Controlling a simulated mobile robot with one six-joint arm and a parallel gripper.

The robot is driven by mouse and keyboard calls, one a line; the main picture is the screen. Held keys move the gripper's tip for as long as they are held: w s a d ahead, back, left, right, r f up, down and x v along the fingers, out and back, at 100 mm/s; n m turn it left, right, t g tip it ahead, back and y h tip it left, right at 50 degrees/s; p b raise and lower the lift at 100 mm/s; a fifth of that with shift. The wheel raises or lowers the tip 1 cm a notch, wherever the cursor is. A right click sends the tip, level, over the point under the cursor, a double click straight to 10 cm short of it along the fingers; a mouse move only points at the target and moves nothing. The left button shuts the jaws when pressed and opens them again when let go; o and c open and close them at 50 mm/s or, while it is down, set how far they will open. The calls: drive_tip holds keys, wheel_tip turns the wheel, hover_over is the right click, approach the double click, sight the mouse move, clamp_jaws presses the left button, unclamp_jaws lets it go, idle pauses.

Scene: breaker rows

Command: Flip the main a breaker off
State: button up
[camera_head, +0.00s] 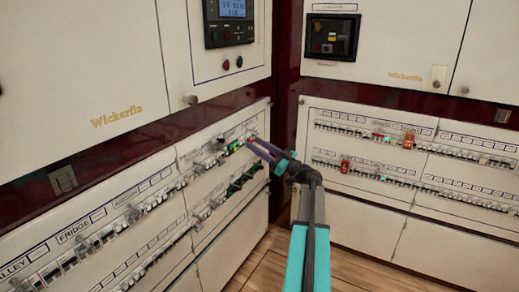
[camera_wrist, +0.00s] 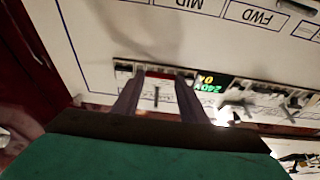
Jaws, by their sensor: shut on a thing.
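My gripper (camera_head: 250,143) reaches to the right end of the upper breaker row on the left panel (camera_head: 228,236). In the wrist view, its two fingers (camera_wrist: 158,88) reach up to the row on either side of a breaker with a red strip (camera_wrist: 160,74). The gripper is shut on this breaker. Its lever is partly hidden between the fingers, and I cannot tell its position. I cannot read a "main a" label. A small display (camera_wrist: 208,84) reading 240V and 0A, upside down, sits just right of the fingers.
Labels MID (camera_wrist: 186,3) and FWD (camera_wrist: 257,14) show upside down in the wrist view. A lower breaker row (camera_head: 243,180) runs below the gripper. The right panel (camera_head: 365,208) carries more rows, with red breakers (camera_head: 345,165). Wooden floor (camera_head: 262,272) is clear below.

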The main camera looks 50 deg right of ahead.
drive_tip(key=shift+o, duration=0.2)
drive_tip(key=shift+w+f, duration=0.1)
drive_tip(key=shift+f, duration=0.05)
drive_tip(key=o, duration=1)
drive_tip(key=shift+f, duration=0.1)
drive_tip(key=shift+o, duration=0.2)
drive_tip(key=p+v, duration=0.2)
drive_tip(key=v, duration=1.1)
drive_tip(key=shift+s+p, duration=0.4)
drive_tip(key=shift+d+f, duration=0.1)
